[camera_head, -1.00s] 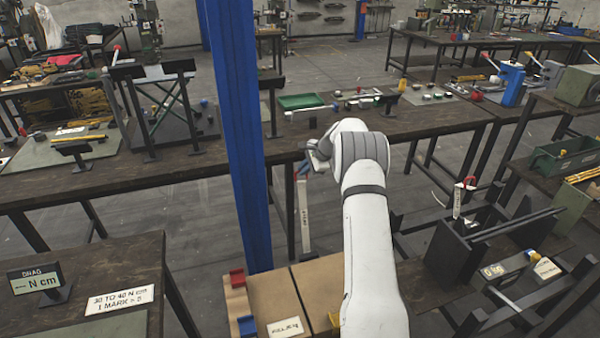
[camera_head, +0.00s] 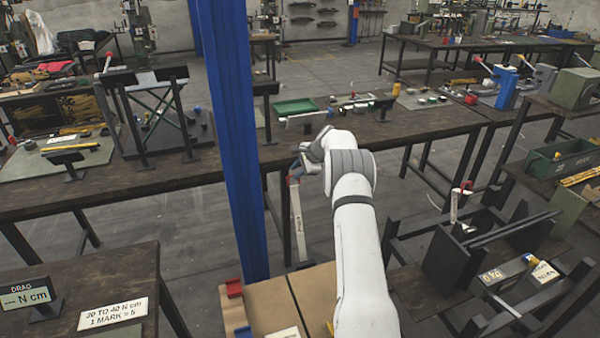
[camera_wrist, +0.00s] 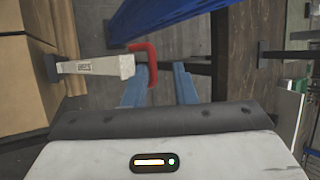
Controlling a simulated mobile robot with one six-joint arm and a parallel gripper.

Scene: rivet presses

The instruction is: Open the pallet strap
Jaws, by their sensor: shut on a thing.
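The pallet strap (camera_head: 298,222) is a pale band with dark lettering and a red handle at its upper end. It stands nearly upright beyond the cardboard boxes in the head view. In the wrist view the strap (camera_wrist: 98,66) runs sideways from a dark fitting at left to the red handle (camera_wrist: 145,48). My gripper (camera_head: 294,172) is at the strap's upper end. In the wrist view, the blue fingers of my gripper (camera_wrist: 160,75) are at the red handle and shut on it, though the exact contact is partly hidden.
Cardboard boxes (camera_head: 258,302) with red and blue corner pieces stand just this side of the strap. A blue post (camera_head: 232,140) rises close to the left of my arm. A long workbench (camera_head: 410,122) runs behind. A dark metal frame (camera_head: 455,258) stands at right.

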